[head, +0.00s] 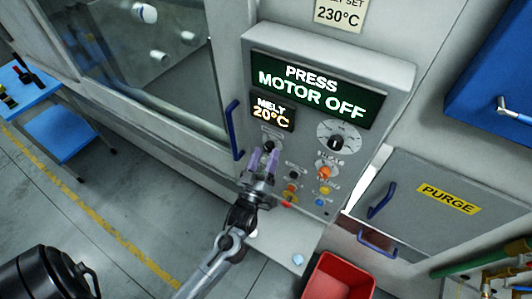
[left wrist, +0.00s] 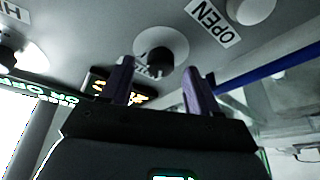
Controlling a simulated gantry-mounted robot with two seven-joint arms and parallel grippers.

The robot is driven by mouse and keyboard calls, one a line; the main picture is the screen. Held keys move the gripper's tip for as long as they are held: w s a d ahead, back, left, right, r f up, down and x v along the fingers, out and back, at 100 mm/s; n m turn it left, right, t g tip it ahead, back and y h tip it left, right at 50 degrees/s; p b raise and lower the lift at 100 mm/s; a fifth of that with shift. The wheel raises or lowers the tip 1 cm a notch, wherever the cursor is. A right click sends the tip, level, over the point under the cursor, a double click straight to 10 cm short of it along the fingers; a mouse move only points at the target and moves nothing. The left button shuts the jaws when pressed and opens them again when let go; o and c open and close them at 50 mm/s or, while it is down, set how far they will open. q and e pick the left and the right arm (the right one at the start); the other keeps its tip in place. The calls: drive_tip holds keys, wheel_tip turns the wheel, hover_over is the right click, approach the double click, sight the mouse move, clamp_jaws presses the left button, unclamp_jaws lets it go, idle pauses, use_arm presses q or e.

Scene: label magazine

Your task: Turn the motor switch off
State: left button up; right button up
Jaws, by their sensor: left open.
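The grey control panel (head: 303,215) carries a display reading "PRESS MOTOR OFF" (head: 313,90). A black rotary knob (head: 269,146) below the melt readout is probably the motor switch; its label is too small to read in the head view. In the left wrist view the black knob (left wrist: 160,64) sits on a pale round plate, between the fingers in the picture. My left gripper (head: 264,157) is open, its purple fingers (left wrist: 161,72) pointing at the knob. Contact cannot be told. My right gripper is not in view.
A larger dial (head: 336,144) and several coloured buttons, including an orange one (head: 324,172), lie right of the gripper. A blue door handle (head: 233,130) stands close on the left. A red bin (head: 338,280) is below.

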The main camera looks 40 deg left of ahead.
use_arm(q)
drive_tip(key=b+v, duration=0.2)
drive_tip(key=v, duration=0.7)
drive_tip(key=d+r+m+g+h+p, duration=0.4)
drive_tip(key=r+m+h+p, duration=0.1)
drive_tip(key=m+h+p, duration=0.15)
drive_tip(key=s+d+f+m+g+h, duration=0.1)
drive_tip(key=s+f+m+g, duration=0.1)
drive_tip(key=s+f+g, duration=0.2)
drive_tip(key=s+d+f+m+g, duration=0.1)
drive_tip(key=s+f+m+g, duration=0.2)
drive_tip(key=s+g, duration=0.5)
drive_tip(key=s+f, duration=0.1)
drive_tip(key=s, duration=0.1)
drive_tip(key=shift+s+d+m+h+p, duration=0.25)
drive_tip(key=shift+s+m+h+p, duration=0.1)
drive_tip(key=shift+s, duration=0.05)
